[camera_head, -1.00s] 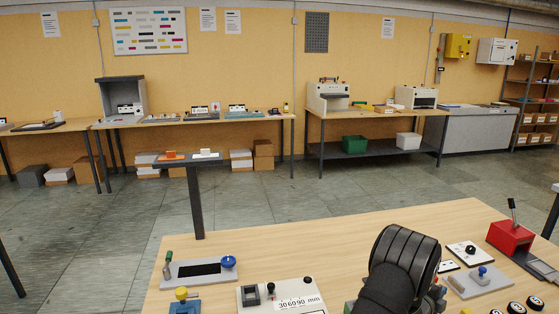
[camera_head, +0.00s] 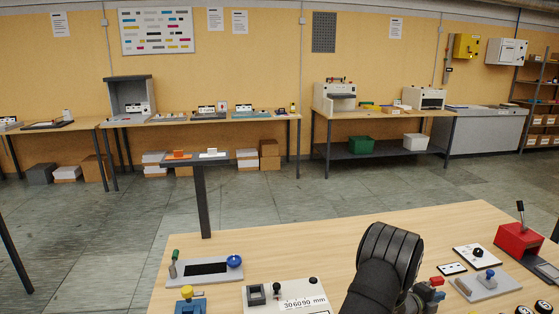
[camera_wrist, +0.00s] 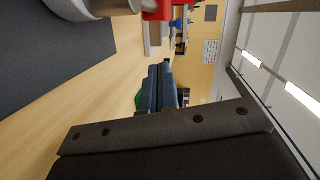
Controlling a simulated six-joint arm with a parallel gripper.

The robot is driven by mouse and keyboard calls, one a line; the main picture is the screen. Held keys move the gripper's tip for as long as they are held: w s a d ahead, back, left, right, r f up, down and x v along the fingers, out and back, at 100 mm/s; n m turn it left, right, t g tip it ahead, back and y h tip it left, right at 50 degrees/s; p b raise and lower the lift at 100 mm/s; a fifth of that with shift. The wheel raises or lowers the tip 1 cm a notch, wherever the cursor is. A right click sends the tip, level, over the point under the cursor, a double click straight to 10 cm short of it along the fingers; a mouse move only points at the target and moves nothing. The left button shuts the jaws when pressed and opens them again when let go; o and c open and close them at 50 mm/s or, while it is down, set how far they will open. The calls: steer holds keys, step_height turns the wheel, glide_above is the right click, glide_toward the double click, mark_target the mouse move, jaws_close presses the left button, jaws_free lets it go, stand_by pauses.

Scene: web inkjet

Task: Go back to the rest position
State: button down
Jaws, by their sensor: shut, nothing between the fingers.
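My gripper (camera_wrist: 158,90) shows in the wrist view as two dark fingers lying together, shut with nothing between them. They stand out from a dark bar with bolts and point toward the far wall, clear of any object. In the head view my black ribbed arm rises over the front bench (camera_head: 330,240), right of its middle. The fingers cannot be made out there.
On the bench are a white counter box (camera_head: 285,297) reading "306090 mm", a grey plate with a dark slot (camera_head: 205,268), a red lever box (camera_head: 519,238) and a grey plate with a blue knob (camera_head: 487,284). The bench's rear middle is clear.

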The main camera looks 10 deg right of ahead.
steer(key=shift+s+a+m+g, duration=0.15)
steer(key=shift+a+m+g, duration=0.25)
steer(key=shift+m+g, duration=0.25)
steer(key=shift+s+a+m+g, duration=0.1)
steer(key=shift+a+m+g, duration=0.3)
steer(key=shift+g, duration=0.45)
steer(key=shift+s+a+r, duration=0.2)
steer(key=shift+s+a, duration=0.3)
steer(key=shift+s, duration=0.05)
steer(key=shift+s+a+r, duration=0.15)
steer(key=shift+s+a, duration=0.3)
steer(key=shift+s, duration=0.05)
steer(key=shift+r, duration=0.1)
